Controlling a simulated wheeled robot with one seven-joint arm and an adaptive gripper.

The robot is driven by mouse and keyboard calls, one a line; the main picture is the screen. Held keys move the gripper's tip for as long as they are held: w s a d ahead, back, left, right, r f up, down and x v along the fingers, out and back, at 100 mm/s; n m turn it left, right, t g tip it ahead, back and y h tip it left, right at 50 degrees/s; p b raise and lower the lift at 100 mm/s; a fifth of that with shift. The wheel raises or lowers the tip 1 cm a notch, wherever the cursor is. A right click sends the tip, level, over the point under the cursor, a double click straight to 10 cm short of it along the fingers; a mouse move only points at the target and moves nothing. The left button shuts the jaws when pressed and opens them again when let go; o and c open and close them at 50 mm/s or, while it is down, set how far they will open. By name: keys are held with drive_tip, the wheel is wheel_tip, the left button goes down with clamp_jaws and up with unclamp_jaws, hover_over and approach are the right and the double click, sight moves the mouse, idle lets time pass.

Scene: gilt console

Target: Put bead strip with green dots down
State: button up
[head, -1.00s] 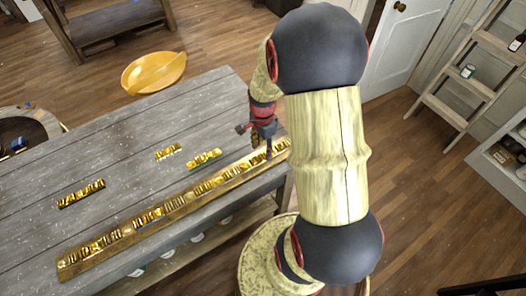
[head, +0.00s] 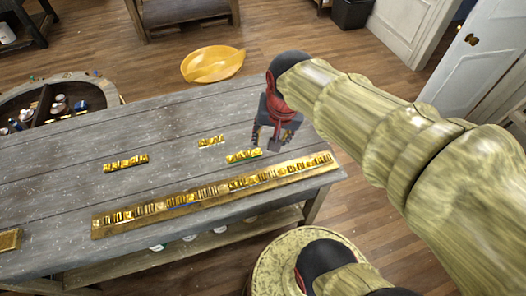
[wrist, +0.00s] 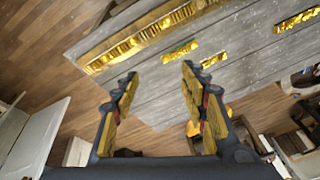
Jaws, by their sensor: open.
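A short gold bead strip with green along its edge (head: 243,156) lies flat on the grey table, just behind the long gold rail (head: 107,232). It also shows in the wrist view (wrist: 180,52), beyond my fingers. The long rail carries a row of gold beaded pieces, reaching its right end. My gripper (head: 271,135) is open, above the table's right part, to the right of the short strip. In the wrist view my gripper (wrist: 160,75) has its fingers spread with nothing between them. Green dots are too small to make out singly.
Two more short gold strips lie on the grey table (head: 180,118), at its left (head: 126,162) and middle (head: 211,141). A gold piece (head: 10,240) sits at the near left. A yellow bowl (head: 212,64) is beyond the table. The table's back is clear.

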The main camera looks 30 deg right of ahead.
drive_tip(key=s+a+r+n+t, duration=0.2)
drive_tip(key=s+a+r+n, duration=0.2)
drive_tip(key=s+a+n, duration=0.2)
drive_tip(key=shift+a+r+n+y, duration=0.4)
drive_tip(key=shift+a+n, duration=0.2)
drive_tip(key=shift+n, duration=0.4)
wheel_tip(320, 180, down, 8)
drive_tip(key=b, duration=0.8)
